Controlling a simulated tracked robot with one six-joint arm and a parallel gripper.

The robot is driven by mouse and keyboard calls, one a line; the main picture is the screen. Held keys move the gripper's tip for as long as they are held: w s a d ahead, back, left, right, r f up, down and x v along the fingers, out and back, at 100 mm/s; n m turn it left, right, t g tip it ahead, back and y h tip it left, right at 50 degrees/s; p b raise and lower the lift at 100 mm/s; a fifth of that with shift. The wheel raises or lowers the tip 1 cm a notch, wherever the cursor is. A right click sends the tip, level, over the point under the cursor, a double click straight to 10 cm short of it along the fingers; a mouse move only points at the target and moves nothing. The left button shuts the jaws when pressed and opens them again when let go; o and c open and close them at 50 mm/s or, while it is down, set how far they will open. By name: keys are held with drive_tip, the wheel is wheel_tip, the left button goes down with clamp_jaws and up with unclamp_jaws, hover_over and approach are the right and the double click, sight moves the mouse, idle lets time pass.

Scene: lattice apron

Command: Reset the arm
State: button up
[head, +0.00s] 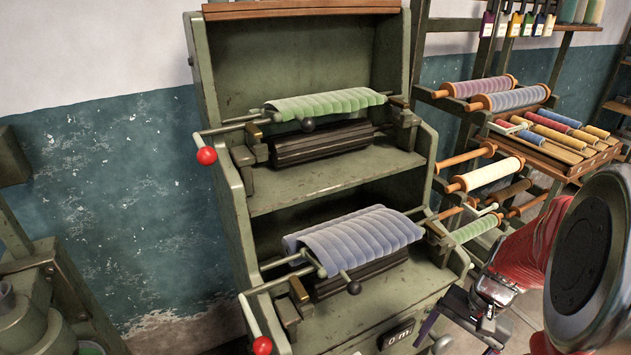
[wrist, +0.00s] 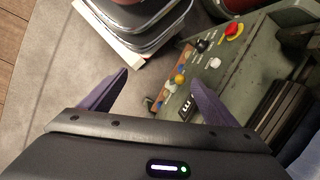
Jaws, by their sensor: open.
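My arm (head: 520,240), with red cabling, reaches in from the right edge of the head view. My gripper (head: 430,324) hangs low at the right front of the green machine, beside its counter. In the wrist view my gripper (wrist: 160,77) has its two purple fingers spread wide apart, with nothing between them. The machine's control panel (wrist: 205,65) lies beyond the right finger. The fingertips look clear of it, though the exact gap cannot be told.
The green machine (head: 222,120) carries green ribbed cloth (head: 325,104) above and blue ribbed cloth (head: 355,240) below. Red-knobbed levers (head: 206,156) stick out left. A rack with fabric rolls (head: 510,97) stands right.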

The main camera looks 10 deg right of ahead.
drive_tip(key=a+r+n+t+h, duration=0.3)
drive_tip(key=a+r+n+t, duration=0.3)
drive_tip(key=a+r, duration=1)
wheel_tip(320, 180, up, 3)
drive_tip(key=n, duration=0.3)
drive_tip(key=shift+s+a+f+n, duration=0.2)
drive_tip(key=shift+s+a+n, duration=0.15)
drive_tip(key=shift+s+n, duration=0.05)
drive_tip(key=shift+c, duration=0.6)
